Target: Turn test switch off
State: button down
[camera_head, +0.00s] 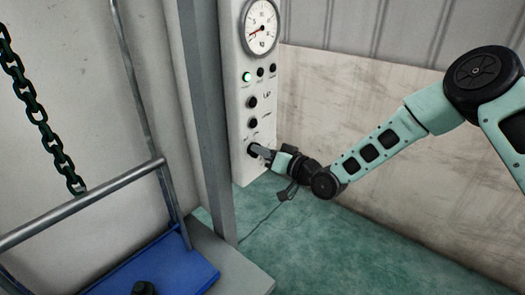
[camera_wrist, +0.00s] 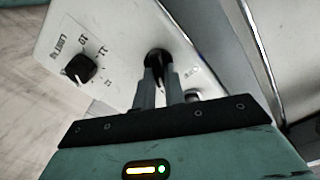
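A white control panel (camera_head: 245,100) stands upright in the head view, with several black knobs down its front. My gripper (camera_head: 262,151) reaches in from the right to the lowest knob (camera_head: 252,149). In the wrist view the two grey fingers of my gripper (camera_wrist: 159,75) are close together on either side of that black knob (camera_wrist: 158,56). They appear to be shut on its grip, which they partly hide. Its label is not readable, so I cannot confirm that it is the test switch. A neighbouring black knob (camera_wrist: 80,68) with printed marks sits to the left in the wrist view.
A round gauge (camera_head: 261,27) and a lit green lamp (camera_head: 246,77) are above the knobs. A grey post (camera_head: 207,110) stands left of the panel. A dark chain (camera_head: 38,115), metal rail (camera_head: 80,204) and blue platform (camera_head: 165,270) are farther left. Green floor lies below my arm.

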jog(key=shift+f+n+b, duration=0.1)
jog(key=shift+n+b, duration=0.2)
jog(key=shift+b, duration=0.25)
jog(key=n+b, duration=0.3)
jog(key=b, duration=0.2)
jog(key=n+b, duration=0.4)
jog(key=b, duration=0.2)
jog(key=n+b, duration=0.4)
jog(key=b, duration=0.2)
jog(key=shift+s+a, duration=0.2)
jog(key=shift+s, duration=0.1)
jog(key=shift+n+b, duration=0.3)
jog(key=shift+b, duration=0.05)
jog(key=c, duration=1.5)
grip_release()
jog(key=shift+o, duration=0.2)
